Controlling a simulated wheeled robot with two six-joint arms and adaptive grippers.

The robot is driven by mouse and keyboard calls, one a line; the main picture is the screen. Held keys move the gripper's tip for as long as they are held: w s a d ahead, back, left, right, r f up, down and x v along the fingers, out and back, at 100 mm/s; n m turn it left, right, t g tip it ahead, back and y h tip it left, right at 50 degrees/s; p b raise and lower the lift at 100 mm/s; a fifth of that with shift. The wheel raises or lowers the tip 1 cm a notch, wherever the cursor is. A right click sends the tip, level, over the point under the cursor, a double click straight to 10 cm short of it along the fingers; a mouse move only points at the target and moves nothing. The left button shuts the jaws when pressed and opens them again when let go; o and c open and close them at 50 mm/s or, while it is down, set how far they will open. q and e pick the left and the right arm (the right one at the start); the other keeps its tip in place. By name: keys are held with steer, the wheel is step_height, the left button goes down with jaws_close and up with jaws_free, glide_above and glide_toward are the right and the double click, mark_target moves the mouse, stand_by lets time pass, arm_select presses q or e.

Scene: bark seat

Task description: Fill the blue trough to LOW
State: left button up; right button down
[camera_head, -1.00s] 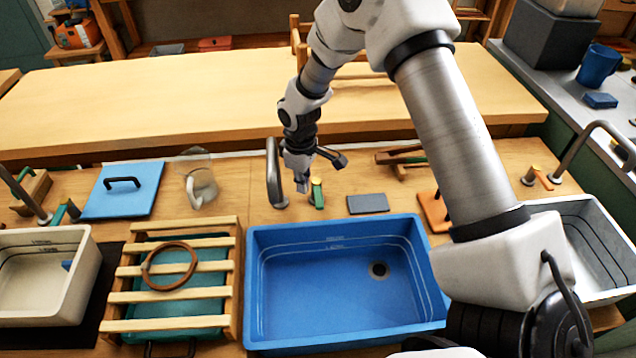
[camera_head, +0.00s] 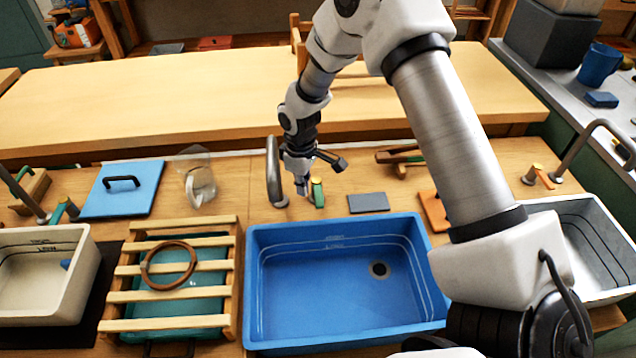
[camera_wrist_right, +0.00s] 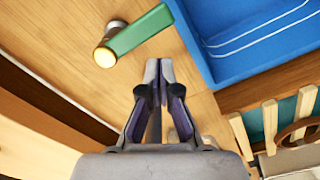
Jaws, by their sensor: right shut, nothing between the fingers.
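The blue trough (camera_head: 340,305) sits at the centre, with marked level lines (camera_head: 335,240) on its inner back wall and a dark round drain (camera_head: 379,269). I see no clear water in it. A grey spout (camera_head: 273,172) stands behind its back left corner. Beside the spout is a tap with a green lever (camera_head: 319,198) and a yellowish cap. My right gripper (camera_head: 304,190) is shut and empty, just by this tap. In the right wrist view the shut fingertips (camera_wrist_right: 158,66) are near the green lever (camera_wrist_right: 143,30), apparently apart from it. My left gripper is out of view.
A slatted rack (camera_head: 170,297) with a brown ring stands left of the trough, and a pale trough (camera_head: 40,312) is further left. A grey pad (camera_head: 368,203), a blue lidded board (camera_head: 122,190) and a clear jug (camera_head: 199,185) lie behind. My arm covers the right side.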

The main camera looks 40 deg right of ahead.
steer(key=shift+f, duration=0.1)
stand_by(0.4)
steer(key=shift+f+b, duration=0.6)
steer(key=shift+f, duration=1.05)
steer(key=shift+s+d+r+p, duration=0.15)
steer(key=shift+s+d+p, duration=0.1)
steer(key=shift+d+p, duration=0.25)
steer(key=shift+s+d+p, duration=0.55)
steer(key=shift+d+p, duration=0.05)
steer(key=shift+d, duration=0.3)
steer(key=shift+s+d+p, duration=0.5)
steer(key=shift+d+p, duration=0.05)
steer(key=shift+d, duration=0.45)
step_height(320, 180, up, 4)
steer(key=p, duration=0.3)
steer(key=shift+s+p, duration=0.1)
steer(key=shift+p, duration=0.3)
